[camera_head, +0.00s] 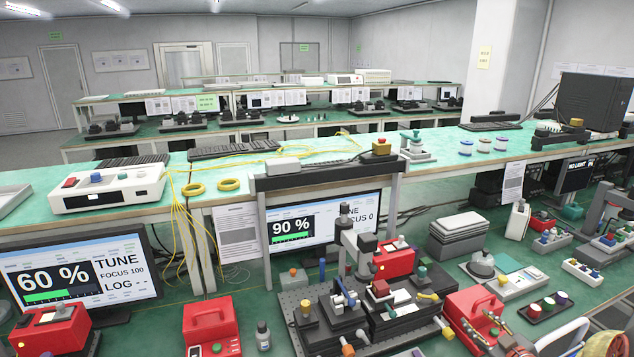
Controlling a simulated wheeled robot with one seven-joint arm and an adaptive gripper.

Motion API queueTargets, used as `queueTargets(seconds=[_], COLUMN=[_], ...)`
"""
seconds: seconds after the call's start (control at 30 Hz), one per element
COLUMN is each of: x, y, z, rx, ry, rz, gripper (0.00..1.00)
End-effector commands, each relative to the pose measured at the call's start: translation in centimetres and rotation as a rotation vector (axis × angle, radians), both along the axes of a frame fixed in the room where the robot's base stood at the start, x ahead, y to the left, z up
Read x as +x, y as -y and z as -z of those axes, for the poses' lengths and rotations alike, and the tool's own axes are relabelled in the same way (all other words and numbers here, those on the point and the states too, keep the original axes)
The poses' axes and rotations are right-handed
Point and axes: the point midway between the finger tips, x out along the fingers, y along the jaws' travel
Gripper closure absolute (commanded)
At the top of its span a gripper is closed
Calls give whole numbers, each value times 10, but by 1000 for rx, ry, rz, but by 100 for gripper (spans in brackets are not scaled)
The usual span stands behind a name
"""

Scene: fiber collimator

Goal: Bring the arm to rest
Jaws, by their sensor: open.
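My arm enters at the bottom right edge, where a white curved link shows. My gripper (481,328) seems to be the dark jointed part beside it, partly cut off by the frame. It is open, and I see nothing held between its fingers. It is close in front of a red case (474,302) with a handle; whether they touch I cannot tell. To its left is the black breadboard (318,338) with a grey post (356,255), several mounts and coloured knobs.
A monitor (318,222) reads 90 % and another (80,272) reads 60 %. A black tray (549,308) with coloured caps and a white rack (582,272) crowd the right. Red cases (212,325) stand at lower left. Yellow fibre hangs from the green shelf (340,147).

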Motion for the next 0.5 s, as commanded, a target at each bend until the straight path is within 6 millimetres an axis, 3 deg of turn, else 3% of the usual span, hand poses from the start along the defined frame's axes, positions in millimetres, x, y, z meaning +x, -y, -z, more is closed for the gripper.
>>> queueTargets(seconds=[0.03, 0.17, 0.27, 0.37, 0.5], x=[5, -3, -24, -57, -120], y=[-7, -19, -37, -61, -107], z=[-29, -82, -119, -148, -176], rx=[-29, -53, -39, 1, 90], ry=[-27, -117, -183, -254, -367], rz=[42, 176, 270, 351, 431], gripper=[59, 59, 59, 59, 59])
